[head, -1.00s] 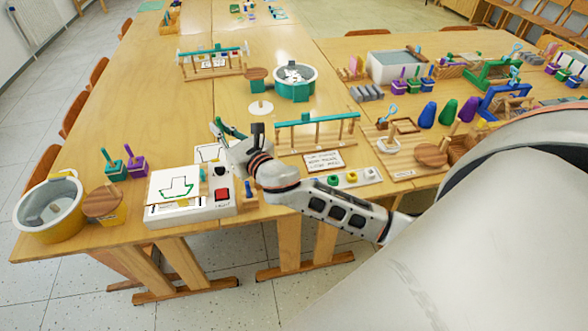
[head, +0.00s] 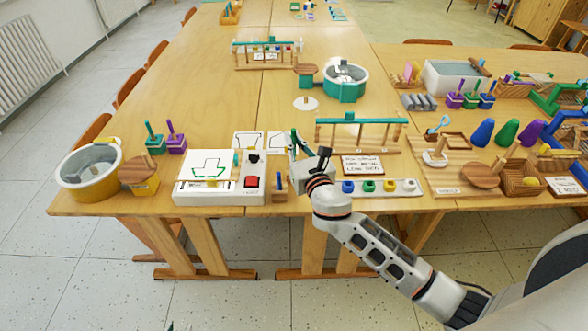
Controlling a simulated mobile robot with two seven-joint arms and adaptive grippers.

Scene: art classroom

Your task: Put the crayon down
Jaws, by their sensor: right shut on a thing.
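My right gripper (head: 299,147) comes in from the lower right and is above the table's near edge, just right of the light box. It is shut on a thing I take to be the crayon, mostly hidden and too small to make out. Green shows along the fingers. The white light box (head: 215,198) has a red switch (head: 251,182) and a sheet of paper (head: 207,165) with a green arrow-like outline. My left gripper is not in view.
A teal-topped rack (head: 360,122), a lettered card (head: 362,165) and a tray of coloured pots (head: 380,188) are right of the gripper. The table's left middle is clear.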

